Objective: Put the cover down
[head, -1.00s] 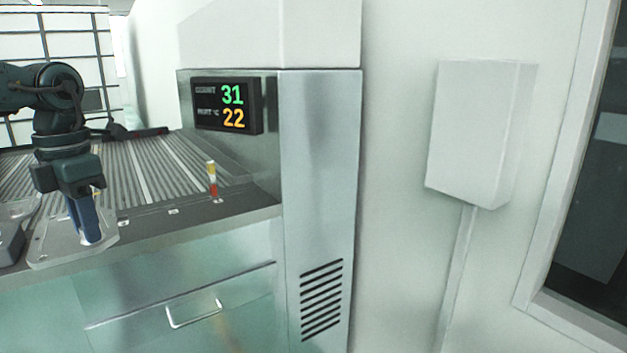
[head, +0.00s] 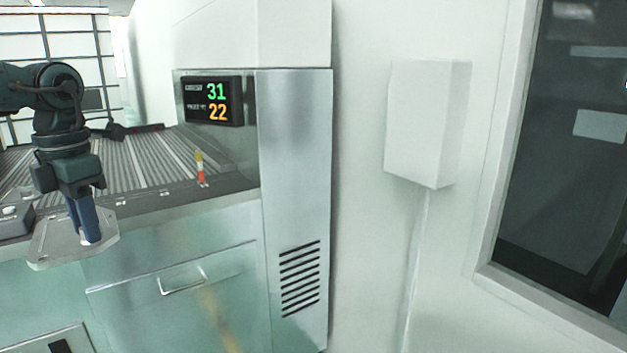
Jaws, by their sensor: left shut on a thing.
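The cover (head: 62,246) is a flat, light grey metal plate with rounded corners, low at the left of the head view. My left gripper (head: 88,238) points down and is shut on the cover near its right part. The cover looks roughly level and overlaps the front edge of the ribbed bed in the picture; it appears held in front of the bed. My right gripper is not in view.
The ribbed metal bed (head: 140,168) lies behind the cover, with a red, white and yellow marker post (head: 200,168) at its front edge. A display (head: 212,101) is on the steel cabinet (head: 295,150). A drawer handle (head: 183,278) sits below. A grey box (head: 14,221) is at the far left.

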